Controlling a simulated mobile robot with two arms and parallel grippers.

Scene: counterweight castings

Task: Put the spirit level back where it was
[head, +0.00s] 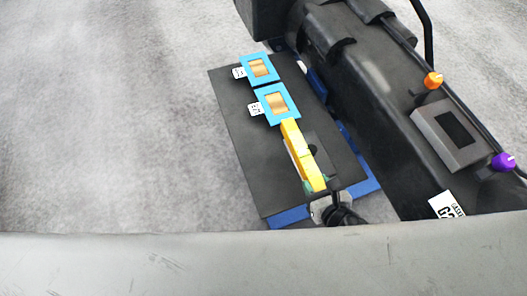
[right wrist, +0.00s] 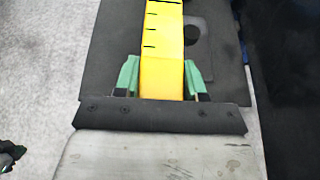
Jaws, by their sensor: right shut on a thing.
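The yellow spirit level (head: 298,152) lies along the dark board (head: 240,150), its far end close to the nearer blue frame. My right gripper (head: 317,186) is shut on its near end. In the right wrist view the green finger pads (right wrist: 160,78) press on both sides of the level (right wrist: 162,45). Whether the level rests on the board or is just above it, I cannot tell. A dark hole shows in the board beside the level. My left gripper does not show clearly in either view.
Two blue frames with brass-coloured middles, a nearer one (head: 265,106) and a farther one (head: 250,69), sit on the board with white tags. A big black casting (head: 365,90) stands right of it, with a grey box (head: 448,136), an orange knob (head: 433,80) and a purple knob (head: 503,161).

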